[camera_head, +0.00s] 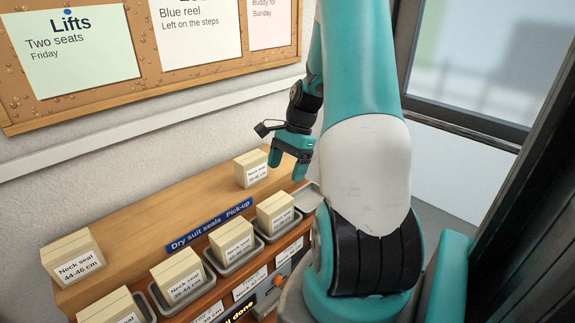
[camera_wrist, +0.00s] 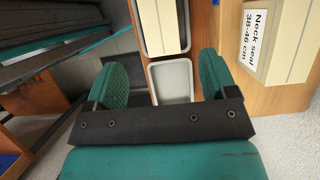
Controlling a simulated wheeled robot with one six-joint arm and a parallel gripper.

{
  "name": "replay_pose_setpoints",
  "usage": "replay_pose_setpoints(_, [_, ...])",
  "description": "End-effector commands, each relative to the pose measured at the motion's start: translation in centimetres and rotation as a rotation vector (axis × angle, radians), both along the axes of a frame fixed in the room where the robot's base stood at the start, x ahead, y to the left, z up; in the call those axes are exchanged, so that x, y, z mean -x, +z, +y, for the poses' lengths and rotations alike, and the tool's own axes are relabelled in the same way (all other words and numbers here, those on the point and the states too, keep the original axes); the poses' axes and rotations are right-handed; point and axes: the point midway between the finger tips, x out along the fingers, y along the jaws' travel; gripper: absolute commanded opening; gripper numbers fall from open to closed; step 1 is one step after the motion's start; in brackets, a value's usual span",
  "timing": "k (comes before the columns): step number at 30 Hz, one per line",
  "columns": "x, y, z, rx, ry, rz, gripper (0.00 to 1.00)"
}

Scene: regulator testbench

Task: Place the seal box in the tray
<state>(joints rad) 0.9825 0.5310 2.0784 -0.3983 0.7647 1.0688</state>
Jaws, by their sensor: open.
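A cream seal box (camera_head: 251,167) stands on the wooden ledge behind the tray row. It shows at the right of the wrist view (camera_wrist: 276,35), where its label seems to read "Neck seal 38-46 cm". A grey tray (camera_head: 311,199) at the right end of the row is partly hidden by my arm. The wrist view shows this tray empty (camera_wrist: 170,82), between my fingers. My gripper (camera_head: 290,165) is open and holds nothing. In the wrist view its fingertips (camera_wrist: 165,75) are spread, with the box to the right of the right finger, apart from it.
Several trays hold seal boxes along the row, such as this one (camera_head: 274,213). Another box (camera_head: 73,257) stands on the ledge at left. A blue sign (camera_head: 210,225) lies between ledge and trays. The wall and a pin board (camera_head: 145,60) are behind.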

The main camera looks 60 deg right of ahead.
Motion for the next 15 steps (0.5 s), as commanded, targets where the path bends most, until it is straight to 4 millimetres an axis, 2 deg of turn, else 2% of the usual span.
replay_pose_setpoints(7, [0.1,1.2,-0.4,-0.001,0.001,0.000,0.78])
replay_pose_setpoints(10, [-0.4,1.6,0.3,0.006,0.040,-0.011,0.78])
replay_pose_setpoints(11, [-0.8,2.0,1.0,0.012,0.074,-0.022,0.78])
replay_pose_setpoints(13, [-2.1,3.2,3.6,0.033,0.202,-0.059,0.78])
replay_pose_setpoints(14, [-2.8,3.9,5.2,0.045,0.279,-0.083,0.78])
replay_pose_setpoints(15, [-3.7,5.0,7.7,0.061,0.401,-0.120,0.78])
